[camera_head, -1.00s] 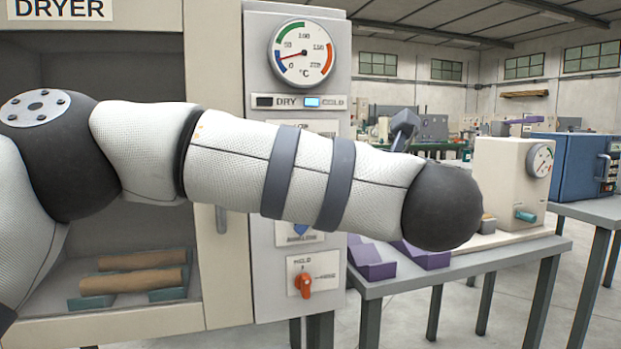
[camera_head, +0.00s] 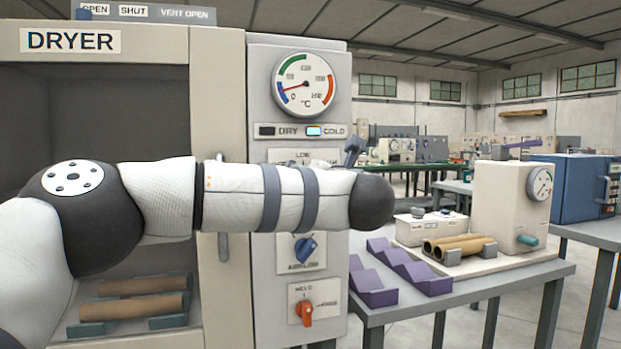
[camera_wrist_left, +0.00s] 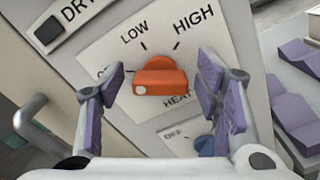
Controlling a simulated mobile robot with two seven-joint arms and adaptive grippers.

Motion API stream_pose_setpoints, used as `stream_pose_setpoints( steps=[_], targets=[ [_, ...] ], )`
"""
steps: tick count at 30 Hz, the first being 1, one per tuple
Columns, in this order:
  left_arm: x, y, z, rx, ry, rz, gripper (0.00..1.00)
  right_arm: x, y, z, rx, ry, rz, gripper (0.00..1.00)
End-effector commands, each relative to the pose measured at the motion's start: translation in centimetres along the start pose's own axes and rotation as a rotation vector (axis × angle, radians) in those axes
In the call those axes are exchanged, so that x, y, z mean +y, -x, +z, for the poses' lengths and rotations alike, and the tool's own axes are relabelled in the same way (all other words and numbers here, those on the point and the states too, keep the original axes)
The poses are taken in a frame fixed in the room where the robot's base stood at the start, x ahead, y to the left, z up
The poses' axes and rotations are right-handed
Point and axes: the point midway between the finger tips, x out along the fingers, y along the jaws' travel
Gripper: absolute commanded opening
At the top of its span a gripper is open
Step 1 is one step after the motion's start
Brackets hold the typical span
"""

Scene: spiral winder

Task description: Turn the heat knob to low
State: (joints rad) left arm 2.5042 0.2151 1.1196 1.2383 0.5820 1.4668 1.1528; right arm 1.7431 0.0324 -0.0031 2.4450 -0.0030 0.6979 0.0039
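The orange heat knob (camera_wrist_left: 160,82) sits on a white plate (camera_wrist_left: 110,60) marked LOW, HIGH and HEAT in the left wrist view. Its white dot is at its left end, toward a partly hidden label starting with O. My left gripper (camera_wrist_left: 165,98) is open, with purple-padded fingers on either side of the knob and visible gaps between. In the head view my left arm crosses the control panel (camera_head: 340,90) and hides this knob. Only the plate's top edge with LOW (camera_head: 303,156) shows above the arm. My right gripper is not in view.
Below the arm are a blue knob (camera_head: 305,248) and another orange knob (camera_head: 305,312). A door handle (camera_wrist_left: 35,115) is left of the fingers. A table (camera_head: 475,290) with purple racks stands right.

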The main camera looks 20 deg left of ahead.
Motion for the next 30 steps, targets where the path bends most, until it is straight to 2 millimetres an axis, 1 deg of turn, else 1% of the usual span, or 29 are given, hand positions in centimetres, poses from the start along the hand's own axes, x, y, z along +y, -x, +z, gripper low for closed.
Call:
stream_pose_setpoints(
  steps=[1, 2, 3, 5, 11, 17, 23, 30],
  targets=[
    [0.0, 0.0, 0.0, 0.000, 0.000, 0.000, 0.41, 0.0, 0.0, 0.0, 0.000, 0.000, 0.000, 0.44],
    [0.0, 0.0, 0.0, 0.000, 0.000, 0.000, 0.34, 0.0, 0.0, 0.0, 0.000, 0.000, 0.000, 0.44],
    [0.0, 0.0, 0.0, 0.000, 0.000, 0.000, 0.25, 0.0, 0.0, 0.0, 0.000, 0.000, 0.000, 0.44],
    [0.0, 0.0, 0.0, 0.000, 0.000, 0.000, 0.13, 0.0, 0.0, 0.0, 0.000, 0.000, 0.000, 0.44],
    [0.0, 0.1, 0.1, -0.001, -0.006, 0.000, 0.14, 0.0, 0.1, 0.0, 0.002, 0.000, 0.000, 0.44],
    [0.2, 0.2, 0.4, -0.004, -0.063, 0.002, 0.14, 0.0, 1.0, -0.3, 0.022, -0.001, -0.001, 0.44],
    [0.4, 0.3, 0.7, -0.007, -0.202, 0.004, 0.14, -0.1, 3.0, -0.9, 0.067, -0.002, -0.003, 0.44],
    [0.3, 0.3, 0.8, -0.007, -0.426, 0.006, 0.14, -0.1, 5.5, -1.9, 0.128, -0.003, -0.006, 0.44]
  ],
)
